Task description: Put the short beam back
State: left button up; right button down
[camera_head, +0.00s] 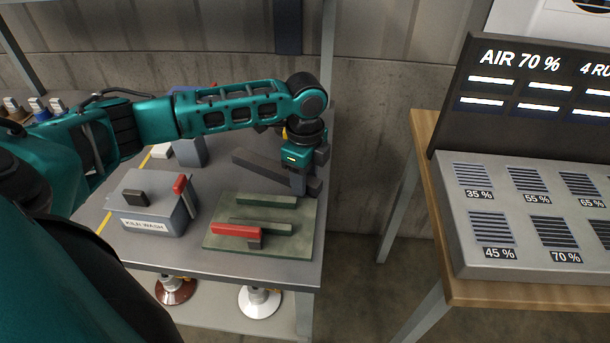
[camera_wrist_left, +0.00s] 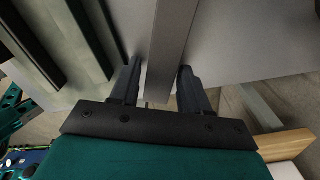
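A dark grey beam (camera_head: 262,167) lies between the fingers of my left gripper (camera_head: 306,178), near the back right of the grey table. In the left wrist view the beam (camera_wrist_left: 172,50) runs between the two fingers (camera_wrist_left: 160,82). A green slotted board (camera_head: 285,232) lies in front of the gripper. It carries dark green bars (camera_head: 267,200) and a red bar (camera_head: 236,230). My right gripper is not in view.
A grey box labelled KILN WASH (camera_head: 150,208) stands left of the board. A wooden table (camera_head: 510,292) with an air-percentage panel (camera_head: 485,235) stands to the right, across a floor gap.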

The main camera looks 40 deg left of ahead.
pick_arm(q)
jog(key=shift+r, duration=0.15)
notch_tip(320, 180, up, 12)
jog(key=p, duration=0.2)
dwell(0.8)
